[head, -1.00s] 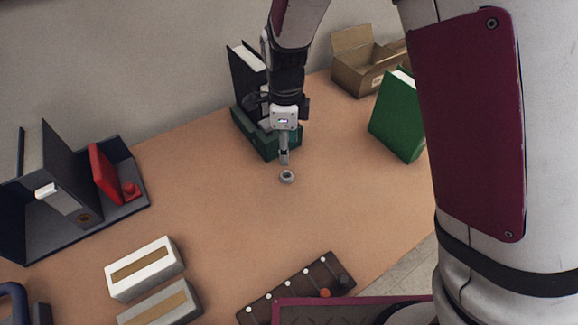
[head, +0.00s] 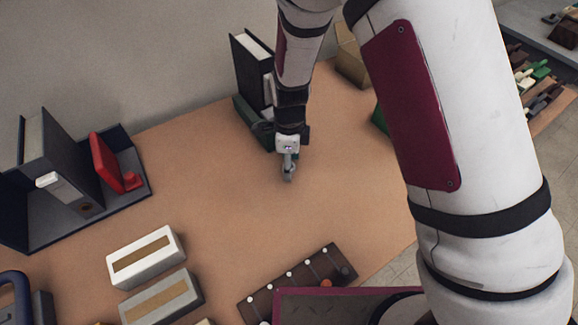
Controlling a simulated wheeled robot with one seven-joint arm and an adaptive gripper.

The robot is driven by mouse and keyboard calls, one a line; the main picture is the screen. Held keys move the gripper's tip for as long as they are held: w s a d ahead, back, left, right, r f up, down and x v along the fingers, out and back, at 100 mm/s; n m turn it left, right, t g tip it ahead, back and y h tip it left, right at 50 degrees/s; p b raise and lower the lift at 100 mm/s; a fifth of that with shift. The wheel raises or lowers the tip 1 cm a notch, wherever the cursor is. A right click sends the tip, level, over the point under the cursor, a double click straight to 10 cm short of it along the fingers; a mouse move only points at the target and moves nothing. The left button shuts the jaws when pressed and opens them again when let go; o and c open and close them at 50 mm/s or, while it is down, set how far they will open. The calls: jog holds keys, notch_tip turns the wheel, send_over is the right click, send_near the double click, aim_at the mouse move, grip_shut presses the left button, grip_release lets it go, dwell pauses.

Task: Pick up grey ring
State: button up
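My gripper (head: 288,173) points down at the table in the middle of the head view, in front of the green box and black binder. Its fingertips are at the place where the small grey ring lies. The ring is mostly hidden by the fingers and blends with their grey. I cannot tell whether the fingers are around it, touching it or shut on it.
A black binder (head: 251,72) stands behind my gripper with a dark green box (head: 245,115). A cardboard box (head: 351,58) is at the back right. White blocks (head: 146,257) and a dark strip with pegs (head: 300,283) lie in front. The table (head: 210,170) between is clear.

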jog(key=c, duration=0.9)
jog(key=shift+c, duration=0.2)
jog(key=shift+r, duration=0.2)
